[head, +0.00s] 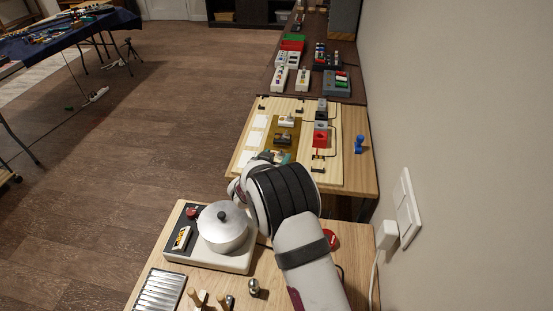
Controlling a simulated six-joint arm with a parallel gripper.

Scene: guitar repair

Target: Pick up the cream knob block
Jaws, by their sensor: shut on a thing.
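My gripper (268,159) is low over the near part of the wooden board (246,166), just beyond my wrist. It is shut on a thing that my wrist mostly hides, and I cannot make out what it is. A teal patch shows right beside the jaws. A small cream block with a dark top (286,121) is on the brown-gold plate (296,142), farther back than my gripper. A dark block (283,138) sits between the two. I cannot tell for sure whether that cream block is the cream knob block.
A grey, black and red row of blocks (320,138) stands right of the plate, and a blue piece (359,144) beyond it. A silver pot (222,226) stands on the hotplate (236,264) nearby. The wall (430,120) is close on the right.

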